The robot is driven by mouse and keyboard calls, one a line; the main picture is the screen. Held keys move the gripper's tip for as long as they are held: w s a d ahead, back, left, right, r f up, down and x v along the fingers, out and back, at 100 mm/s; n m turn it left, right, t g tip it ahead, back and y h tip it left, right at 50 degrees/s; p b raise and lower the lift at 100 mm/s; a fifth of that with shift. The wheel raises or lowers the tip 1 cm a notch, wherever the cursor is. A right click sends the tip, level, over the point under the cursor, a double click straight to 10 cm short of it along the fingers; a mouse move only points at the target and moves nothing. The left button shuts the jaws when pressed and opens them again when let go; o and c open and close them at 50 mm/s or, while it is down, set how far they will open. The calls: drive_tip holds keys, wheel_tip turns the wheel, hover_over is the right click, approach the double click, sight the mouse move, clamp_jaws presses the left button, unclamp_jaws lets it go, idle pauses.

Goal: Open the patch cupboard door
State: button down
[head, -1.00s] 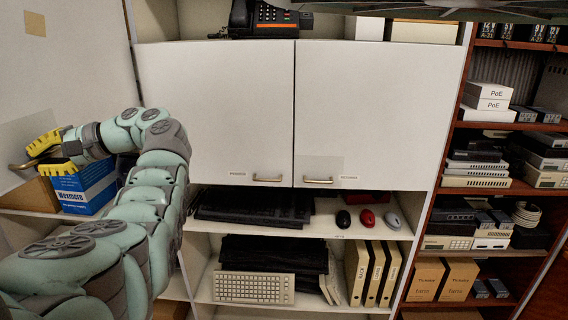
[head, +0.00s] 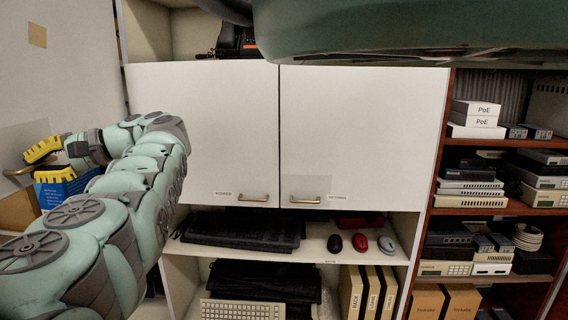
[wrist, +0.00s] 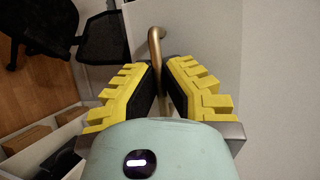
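My gripper (head: 45,162), with yellow ridged fingers, is at the far left of the head view, at the brass handle (head: 18,171) of a pale door panel (head: 75,75). In the wrist view the handle (wrist: 155,45) runs between the two dark finger pads. The fingers (wrist: 158,80) look closed around it, with little gap. The panel stands at an angle to two white cupboard doors (head: 200,125) (head: 360,130) in the middle, which are shut and have brass handles low down. Their small labels are too small to read.
A blue box (head: 68,188) stands on a shelf just below and right of my gripper. Keyboards, mice (head: 360,242) and binders (head: 370,293) fill the shelves under the middle doors. A brown equipment rack (head: 440,150) is at the right. An office chair (wrist: 100,45) shows in the wrist view.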

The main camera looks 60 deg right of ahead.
drive_tip(key=shift+s+d, duration=0.1)
idle(0.3)
drive_tip(key=c, duration=1.1)
unclamp_jaws()
